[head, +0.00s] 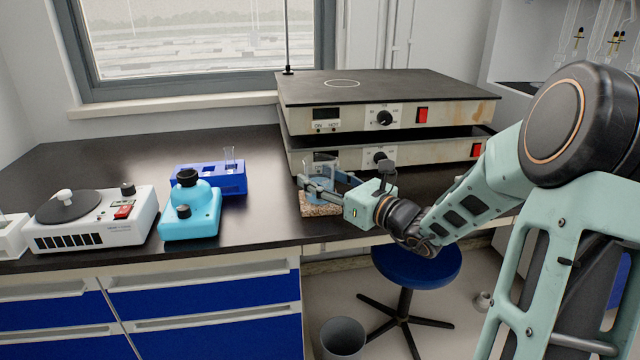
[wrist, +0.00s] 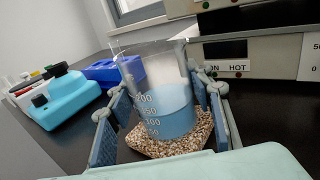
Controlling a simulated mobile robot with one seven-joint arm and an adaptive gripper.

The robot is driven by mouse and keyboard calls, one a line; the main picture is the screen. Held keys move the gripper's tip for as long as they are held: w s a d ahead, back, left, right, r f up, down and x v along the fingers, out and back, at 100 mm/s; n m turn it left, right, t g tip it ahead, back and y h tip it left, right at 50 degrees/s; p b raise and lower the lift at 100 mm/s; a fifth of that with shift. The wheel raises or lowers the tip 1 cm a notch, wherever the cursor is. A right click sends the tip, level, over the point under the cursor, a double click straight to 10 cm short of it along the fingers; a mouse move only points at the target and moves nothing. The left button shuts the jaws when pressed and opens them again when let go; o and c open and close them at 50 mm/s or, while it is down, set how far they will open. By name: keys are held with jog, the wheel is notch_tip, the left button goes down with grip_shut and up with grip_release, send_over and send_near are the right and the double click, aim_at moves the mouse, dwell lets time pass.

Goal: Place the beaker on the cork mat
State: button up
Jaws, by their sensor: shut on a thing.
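The beaker (wrist: 165,100) is clear glass with printed graduations and holds blue liquid. It stands about upright over the speckled cork mat (wrist: 190,145) in the wrist view, its base on or just above the mat; a small gap cannot be ruled out. In the head view the beaker (head: 322,167) is partly hidden by my gripper (head: 318,190), and the cork mat (head: 316,210) shows below the fingers near the bench's front edge. My gripper (wrist: 160,125) is shut on the beaker, one finger at each side.
Stacked hot plates (head: 385,105) stand just behind the mat. A turquoise device (head: 190,212), a blue rack (head: 222,178) with a glass tube, and a white device with a dark disc (head: 85,220) stand to the left. A blue stool (head: 415,262) is below the bench. Bench between rack and mat is clear.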

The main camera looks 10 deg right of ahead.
jog(key=shift+f, duration=0.1)
jog(key=o, duration=1.3)
jog(key=shift+s, duration=0.1)
jog(key=p+v, duration=0.3)
jog(key=v, duration=0.9)
jog(key=shift+a, duration=0.1)
